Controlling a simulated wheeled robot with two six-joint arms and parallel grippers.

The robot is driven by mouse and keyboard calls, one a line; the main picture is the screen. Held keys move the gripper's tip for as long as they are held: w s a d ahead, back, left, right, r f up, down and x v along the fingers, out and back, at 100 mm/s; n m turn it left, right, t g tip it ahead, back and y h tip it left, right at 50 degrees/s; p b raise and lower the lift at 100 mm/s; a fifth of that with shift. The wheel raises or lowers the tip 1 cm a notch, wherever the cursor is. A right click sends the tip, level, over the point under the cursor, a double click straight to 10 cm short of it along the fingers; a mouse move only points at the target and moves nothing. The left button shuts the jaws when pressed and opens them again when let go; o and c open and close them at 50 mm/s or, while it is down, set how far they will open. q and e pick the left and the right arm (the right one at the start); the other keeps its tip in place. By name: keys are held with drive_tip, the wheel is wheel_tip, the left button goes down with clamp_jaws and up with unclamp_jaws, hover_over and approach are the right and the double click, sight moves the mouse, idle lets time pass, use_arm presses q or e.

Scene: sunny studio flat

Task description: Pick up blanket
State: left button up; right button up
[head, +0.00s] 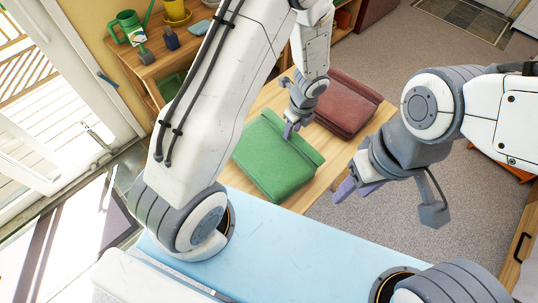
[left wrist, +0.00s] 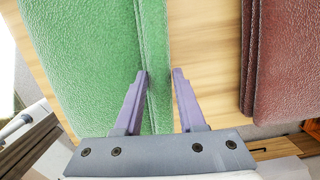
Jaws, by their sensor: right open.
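A folded green blanket (head: 272,158) lies on the wooden table, with a folded dark red blanket (head: 345,103) beside it. In the left wrist view, the green blanket (left wrist: 85,60) is at left and the red one (left wrist: 290,65) at right. My left gripper (head: 290,130) is at the green blanket's edge facing the red one. In the left wrist view its fingers (left wrist: 162,72) are apart, one over the green edge and one over bare wood. I cannot tell whether they touch the blanket. My right gripper (head: 358,190) is open and empty, right of the table.
The wooden table (head: 382,118) shows bare wood between and beside the blankets. A shelf (head: 168,62) with a green watering can (head: 130,27) and a yellow pot (head: 176,12) stands at the back left. Carpet (head: 440,215) is open at right.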

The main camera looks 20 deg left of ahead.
use_arm(q)
clamp_jaws()
idle(1.1)
